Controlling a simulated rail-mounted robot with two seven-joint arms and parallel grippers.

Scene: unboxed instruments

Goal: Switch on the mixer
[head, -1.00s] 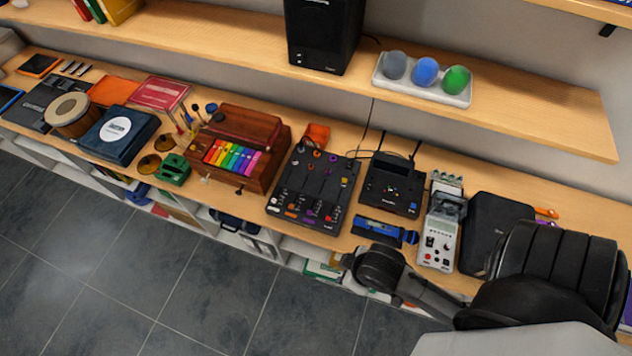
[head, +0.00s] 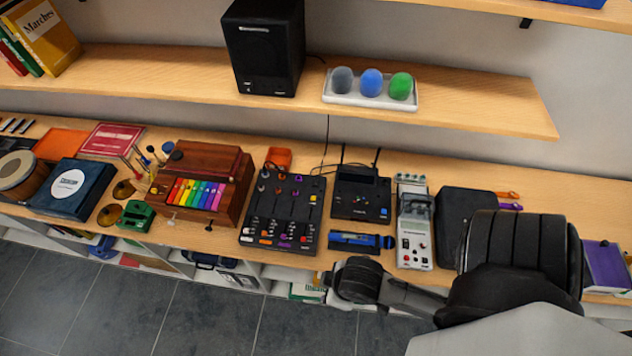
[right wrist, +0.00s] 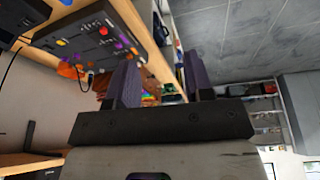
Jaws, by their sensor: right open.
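The mixer is a black box (head: 283,212) with sliders and coloured knobs, lying on the wooden desk near the middle of the head view. It also shows in the right wrist view (right wrist: 105,38), at the upper left. I cannot make out which control is its power switch. My right gripper (right wrist: 158,78) is open and empty, its two dark fingers apart in the right wrist view. The mixer is beyond the fingers and to their left there, not touching them. In the head view my right arm comes in from the lower right, its fingers not discernible. My left gripper is not in view.
A wooden box with coloured keys (head: 203,182) stands left of the mixer. A black device with antennas (head: 361,194), a blue device (head: 357,242) and a grey instrument (head: 414,230) are on its right. A shelf (head: 480,107) with a speaker (head: 264,45) runs above the desk.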

